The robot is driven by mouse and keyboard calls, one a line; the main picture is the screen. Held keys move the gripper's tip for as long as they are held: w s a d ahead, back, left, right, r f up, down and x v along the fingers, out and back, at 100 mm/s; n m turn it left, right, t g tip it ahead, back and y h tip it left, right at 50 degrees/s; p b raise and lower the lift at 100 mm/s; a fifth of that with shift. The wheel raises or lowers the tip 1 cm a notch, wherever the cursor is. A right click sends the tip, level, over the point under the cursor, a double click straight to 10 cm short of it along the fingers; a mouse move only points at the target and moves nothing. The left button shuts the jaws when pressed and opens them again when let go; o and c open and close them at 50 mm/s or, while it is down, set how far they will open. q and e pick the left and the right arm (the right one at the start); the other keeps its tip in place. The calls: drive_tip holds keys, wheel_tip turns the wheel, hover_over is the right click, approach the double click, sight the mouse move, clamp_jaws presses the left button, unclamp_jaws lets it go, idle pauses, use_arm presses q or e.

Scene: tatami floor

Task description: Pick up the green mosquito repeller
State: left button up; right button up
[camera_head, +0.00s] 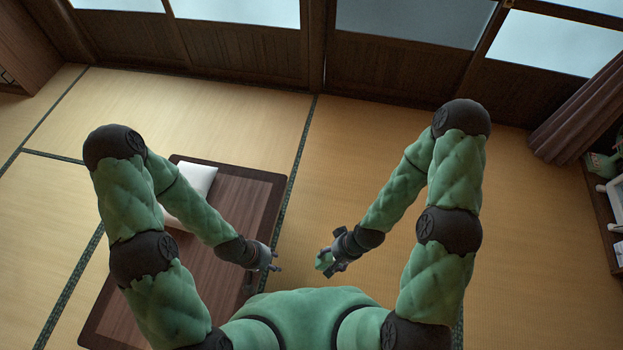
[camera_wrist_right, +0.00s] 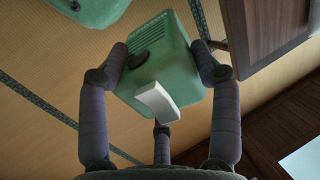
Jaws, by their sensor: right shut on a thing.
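The green mosquito repeller (camera_wrist_right: 160,68) is a green box with a dark round knob on one face and a white tab (camera_wrist_right: 155,100) sticking out. In the right wrist view, the dark fingers of my right gripper (camera_wrist_right: 168,80) press against its sides and hold it tilted. In the head view, the repeller (camera_head: 324,260) is a small green shape at the tips of my right gripper (camera_head: 332,258), above the tatami. My left gripper (camera_head: 272,262) is near the low table's right edge with nothing visible in it; its finger opening is too small to judge.
A low dark wooden table (camera_head: 245,195) stands at the left with a white cushion (camera_head: 190,195) on it. A shelf (camera_head: 600,215) with a green figure (camera_head: 603,163) and white items stands at the far right. The tatami (camera_head: 520,210) between is clear. Sliding panels line the back.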

drive_tip(key=shift+w, duration=0.15)
drive_tip(key=shift+w, duration=0.1)
drive_tip(key=w+a+t+h+p, duration=0.2)
drive_tip(key=w+a+t+h, duration=0.1)
drive_tip(key=w, duration=0.8)
drive_tip(key=w+a+f+m+t+h+p, duration=0.1)
drive_tip(key=w+a+t+h+p, duration=0.1)
drive_tip(key=w, duration=0.8)
drive_tip(key=shift+w+a+f+t+h, duration=0.15)
drive_tip(key=shift+w+a+t+h, duration=0.25)
drive_tip(key=shift+t+h, duration=0.25)
drive_tip(key=shift+w, duration=0.1)
